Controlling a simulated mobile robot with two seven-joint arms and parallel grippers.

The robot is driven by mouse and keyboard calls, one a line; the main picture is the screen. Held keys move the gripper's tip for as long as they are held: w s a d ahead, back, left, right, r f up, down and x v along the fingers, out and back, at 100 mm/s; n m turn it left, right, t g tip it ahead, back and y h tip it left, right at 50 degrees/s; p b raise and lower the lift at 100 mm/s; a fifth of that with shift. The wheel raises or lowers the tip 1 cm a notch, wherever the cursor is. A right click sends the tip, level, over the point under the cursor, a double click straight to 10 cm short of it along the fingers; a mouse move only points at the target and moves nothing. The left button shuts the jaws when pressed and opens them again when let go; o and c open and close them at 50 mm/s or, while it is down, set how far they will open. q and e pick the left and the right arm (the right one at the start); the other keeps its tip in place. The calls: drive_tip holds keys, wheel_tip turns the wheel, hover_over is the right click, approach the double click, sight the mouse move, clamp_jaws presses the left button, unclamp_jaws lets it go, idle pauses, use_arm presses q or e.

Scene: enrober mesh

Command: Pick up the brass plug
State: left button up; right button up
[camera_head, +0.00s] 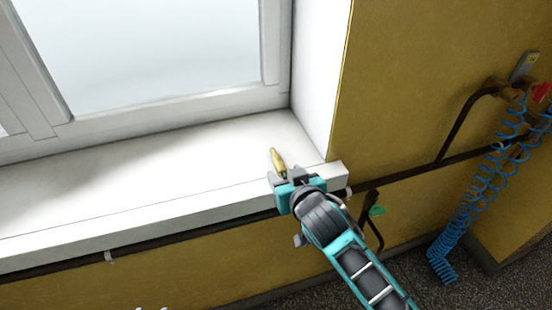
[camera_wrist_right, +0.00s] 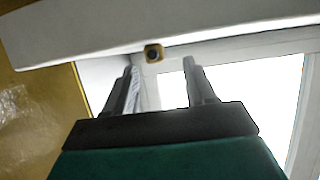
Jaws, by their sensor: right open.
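The brass plug (camera_head: 278,160) is a small golden piece on the white windowsill (camera_head: 150,185), near the sill's right end. In the right wrist view the brass plug (camera_wrist_right: 153,53) shows its end, with a dark centre, beyond the fingertips and between their lines. My right gripper (camera_head: 287,173) is at the sill's front edge, just in front of the plug. Its two fingers (camera_wrist_right: 160,65) are apart with nothing between them. The fingers hide the plug's lower part in the head view, so I cannot tell if they touch it. My left gripper is not in view.
The window frame (camera_head: 190,103) stands behind the sill, and a white side wall (camera_head: 318,75) rises to the right. A dark pipe (camera_head: 420,168) runs along the yellow wall. A coiled blue hose (camera_head: 470,215) hangs at the right. The sill's left part is clear.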

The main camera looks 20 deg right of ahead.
sight(280, 164)
drive_tip(key=shift+d+r+x, duration=0.1)
drive_tip(key=shift+d+x, duration=0.05)
drive_tip(key=shift+x, duration=1.1)
drive_tip(key=shift+d+r+x, duration=0.1)
drive_tip(key=shift+r+x, duration=0.05)
drive_tip(key=shift+x, duration=1.15)
drive_tip(key=shift+w, duration=0.1)
clamp_jaws()
